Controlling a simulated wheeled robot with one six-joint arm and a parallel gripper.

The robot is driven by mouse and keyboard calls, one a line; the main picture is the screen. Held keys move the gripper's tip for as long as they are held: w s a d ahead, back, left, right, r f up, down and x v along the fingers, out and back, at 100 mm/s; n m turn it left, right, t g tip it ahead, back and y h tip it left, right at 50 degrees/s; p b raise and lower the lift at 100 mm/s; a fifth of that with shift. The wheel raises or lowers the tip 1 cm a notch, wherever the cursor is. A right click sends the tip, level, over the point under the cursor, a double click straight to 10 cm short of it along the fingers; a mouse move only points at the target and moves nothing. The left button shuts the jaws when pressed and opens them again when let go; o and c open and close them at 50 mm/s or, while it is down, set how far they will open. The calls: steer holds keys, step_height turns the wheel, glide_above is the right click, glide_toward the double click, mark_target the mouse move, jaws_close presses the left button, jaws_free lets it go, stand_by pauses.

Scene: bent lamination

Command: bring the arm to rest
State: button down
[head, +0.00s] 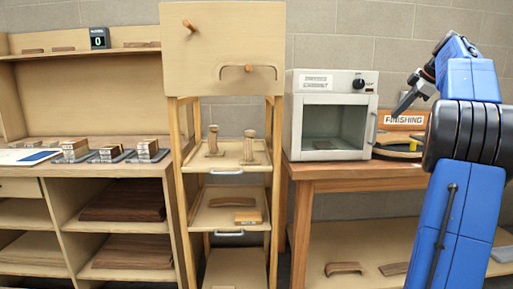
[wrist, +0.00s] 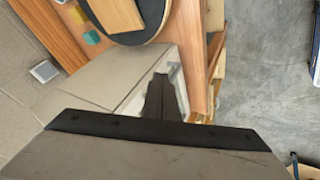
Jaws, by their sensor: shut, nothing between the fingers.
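My blue arm stands at the right of the head view, folded upward. My gripper (head: 403,104) points down and left in front of the wall, close to the finishing sign and the right side of the grey oven. In the wrist view my gripper (wrist: 163,80) shows as dark fingers close together, with nothing between them. It is clear of the surfaces as far as I can see.
The grey oven (head: 335,145) stands on a wooden table (head: 350,172). A round dark board (head: 396,153) lies below the finishing sign (head: 404,118). A shelf trolley (head: 228,218) stands left of the table. Curved wood pieces (head: 345,268) lie on the lower shelf.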

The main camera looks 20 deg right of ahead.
steer(key=s+a+f+m+g, duration=0.1)
steer(key=s+a+f+m, duration=0.2)
steer(key=a, duration=0.8)
steer(key=s+a+f+m, duration=0.1)
steer(key=s+a+f, duration=0.3)
steer(key=a, duration=0.7)
steer(key=s+a+f+m+g, duration=0.15)
steer(key=a+f, duration=0.35)
steer(key=a, duration=0.6)
steer(key=s+a+f+m, duration=0.1)
steer(key=s+a+f, duration=0.4)
steer(key=s+f, duration=0.2)
steer(key=s+a+f+m, duration=0.2)
steer(key=s+a+f, duration=0.2)
steer(key=s+f, duration=0.4)
steer(key=s+a+f+m+h, duration=0.1)
steer(key=s+a+f+m, duration=0.1)
steer(key=s+a+f, duration=0.3)
steer(key=s+f, duration=0.3)
steer(key=f, duration=0.1)
steer(key=shift+a+f, duration=0.3)
steer(key=shift+m, duration=0.25)
